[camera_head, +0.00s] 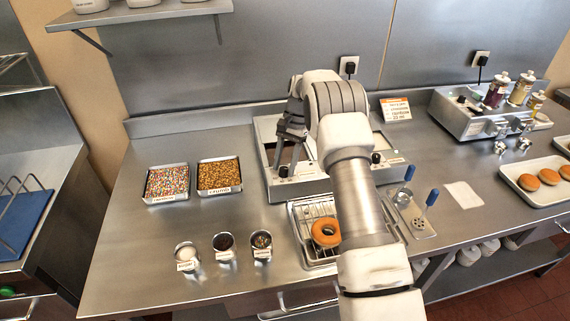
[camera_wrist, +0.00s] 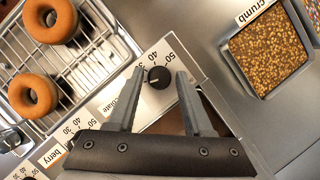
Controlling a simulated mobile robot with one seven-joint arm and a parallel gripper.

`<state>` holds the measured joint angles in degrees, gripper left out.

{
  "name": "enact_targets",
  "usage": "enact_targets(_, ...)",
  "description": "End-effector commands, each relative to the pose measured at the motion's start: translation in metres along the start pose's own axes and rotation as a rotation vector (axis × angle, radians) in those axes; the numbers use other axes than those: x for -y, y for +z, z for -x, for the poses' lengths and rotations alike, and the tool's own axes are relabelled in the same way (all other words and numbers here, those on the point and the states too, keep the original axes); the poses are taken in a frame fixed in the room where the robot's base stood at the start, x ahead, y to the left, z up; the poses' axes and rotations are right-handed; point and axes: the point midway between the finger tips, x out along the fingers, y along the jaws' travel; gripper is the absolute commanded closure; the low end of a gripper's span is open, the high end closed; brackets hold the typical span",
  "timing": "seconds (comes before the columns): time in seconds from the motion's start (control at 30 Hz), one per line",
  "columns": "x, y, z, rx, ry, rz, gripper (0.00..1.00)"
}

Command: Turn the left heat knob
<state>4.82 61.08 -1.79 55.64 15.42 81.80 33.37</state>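The left heat knob (camera_wrist: 158,77) is a small black round knob with a white pointer mark, on a panel with a printed number scale. It also shows in the head view (camera_head: 283,171), at the front left of the steel warmer (camera_head: 310,187). My gripper (camera_wrist: 159,74) is open, with one finger on each side of the knob and a gap showing on both sides. In the head view my gripper (camera_head: 282,168) points down at the knob. I cannot tell how far the fingertips are above the panel. A right knob (camera_head: 376,158) sits farther right.
Orange-brown donuts sit on a wire rack (camera_head: 300,210) in front of the warmer. A crumb tray (camera_head: 219,190) and a sprinkle tray (camera_head: 166,198) stand to the left. Several small cups (camera_head: 223,256) stand at the front left. Blue-handled tools (camera_head: 430,199) lie at the right.

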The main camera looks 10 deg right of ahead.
Motion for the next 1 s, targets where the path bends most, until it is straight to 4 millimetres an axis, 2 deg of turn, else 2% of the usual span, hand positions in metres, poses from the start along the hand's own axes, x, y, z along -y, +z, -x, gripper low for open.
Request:
enact_targets(0.03,0.000,0.000,0.000,0.000,0.000,0.000,0.38)
enact_targets(0.07,0.000,0.000,0.000,0.000,0.000,0.000,0.33)
enact_targets(0.1,0.000,0.000,0.000,0.000,0.000,-0.001,0.32)
enact_targets(0.47,0.000,-0.001,0.006,-0.003,-0.002,-0.001,0.32)
enact_targets(1.0,0.000,-0.001,0.091,-0.003,-0.002,-0.001,0.32)
